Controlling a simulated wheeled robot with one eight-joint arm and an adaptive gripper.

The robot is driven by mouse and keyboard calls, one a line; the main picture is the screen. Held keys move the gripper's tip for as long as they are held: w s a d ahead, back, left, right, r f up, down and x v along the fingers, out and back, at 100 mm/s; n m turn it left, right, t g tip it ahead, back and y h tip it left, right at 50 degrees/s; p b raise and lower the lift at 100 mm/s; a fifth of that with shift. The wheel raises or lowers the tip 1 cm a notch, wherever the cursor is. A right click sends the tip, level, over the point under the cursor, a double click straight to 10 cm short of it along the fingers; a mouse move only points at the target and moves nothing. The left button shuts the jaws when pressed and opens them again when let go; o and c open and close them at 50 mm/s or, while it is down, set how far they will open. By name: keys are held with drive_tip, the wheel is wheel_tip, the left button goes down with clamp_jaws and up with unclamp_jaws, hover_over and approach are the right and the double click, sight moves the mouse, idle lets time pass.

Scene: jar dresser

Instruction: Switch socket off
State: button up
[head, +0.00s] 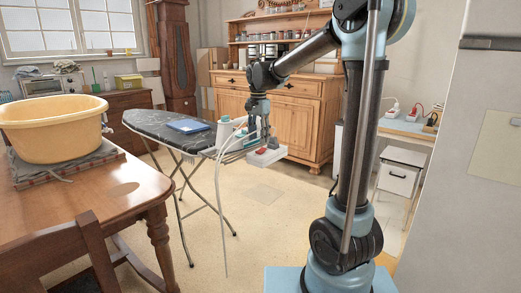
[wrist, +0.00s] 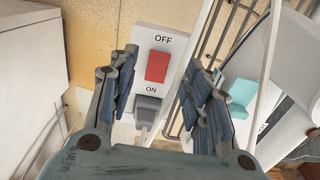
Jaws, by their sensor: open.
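The socket is a white block (wrist: 144,40) with a red rocker switch (wrist: 157,66), marked OFF above it and ON below it, in the wrist view. A grey plug (wrist: 147,107) sits at its ON end. In the head view the socket (head: 266,157) is at the near end of the ironing board (head: 155,125). My gripper (wrist: 162,78) is open, with one finger on each side of the socket in the picture. I cannot tell whether the fingers touch it. In the head view my gripper (head: 257,137) is just above the socket.
A white and teal iron (head: 224,130) stands beside the socket, and a white cord (head: 222,200) hangs down. A blue book (head: 187,126) lies on the board. A wooden table (head: 120,195) with a yellow basin (head: 52,130) is at left. Floor between is clear.

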sight(259, 151)
drive_tip(key=shift+f, duration=2.75)
drive_tip(key=c, duration=1.1)
